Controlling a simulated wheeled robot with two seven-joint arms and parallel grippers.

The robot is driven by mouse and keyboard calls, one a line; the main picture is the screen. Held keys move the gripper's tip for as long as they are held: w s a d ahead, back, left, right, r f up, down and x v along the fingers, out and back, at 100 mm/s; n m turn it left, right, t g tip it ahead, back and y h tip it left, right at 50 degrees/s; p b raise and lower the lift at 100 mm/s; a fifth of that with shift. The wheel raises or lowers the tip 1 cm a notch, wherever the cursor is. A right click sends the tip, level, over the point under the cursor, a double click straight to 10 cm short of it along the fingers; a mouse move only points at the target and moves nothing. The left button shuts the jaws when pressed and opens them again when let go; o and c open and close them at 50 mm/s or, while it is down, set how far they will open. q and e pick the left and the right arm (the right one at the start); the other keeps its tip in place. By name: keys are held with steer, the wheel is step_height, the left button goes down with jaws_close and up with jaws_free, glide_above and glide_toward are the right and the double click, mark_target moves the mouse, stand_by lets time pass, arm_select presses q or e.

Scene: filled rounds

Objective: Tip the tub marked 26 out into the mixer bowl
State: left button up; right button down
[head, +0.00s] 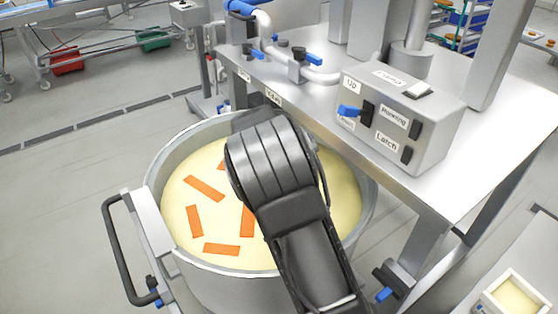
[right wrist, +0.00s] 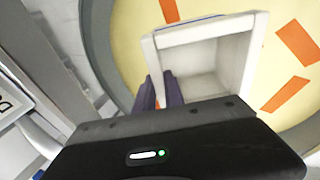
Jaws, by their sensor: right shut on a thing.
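The mixer bowl (head: 180,164) is a large round metal bowl below my right arm in the head view. It holds a pale yellow mass with several orange strips on it. In the right wrist view, my right gripper (right wrist: 168,90) is shut on a white square tub (right wrist: 150,52). The tub is over the bowl's yellow contents (right wrist: 130,32), and its visible inside looks empty. No number shows on it from here. In the head view the arm hides the tub and gripper. My left gripper is not in view.
A metal bench with a grey control box (head: 405,118) stands right of the bowl. A black handle (head: 118,250) sticks out at the bowl's left. Another tub (head: 500,300) with pale contents sits at the lower right. Red and green crates lie on the far floor.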

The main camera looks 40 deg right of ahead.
steer(key=shift+d+r+y, duration=0.2)
steer(key=shift+d+y, duration=0.35)
steer(key=shift+y, duration=0.45)
steer(key=y+p, duration=0.1)
steer(key=y, duration=0.2)
steer(key=shift+r+m+g+y, duration=0.15)
steer(key=shift+m+g+y, duration=0.15)
steer(key=shift+y, duration=0.1)
steer(key=shift+r, duration=3.55)
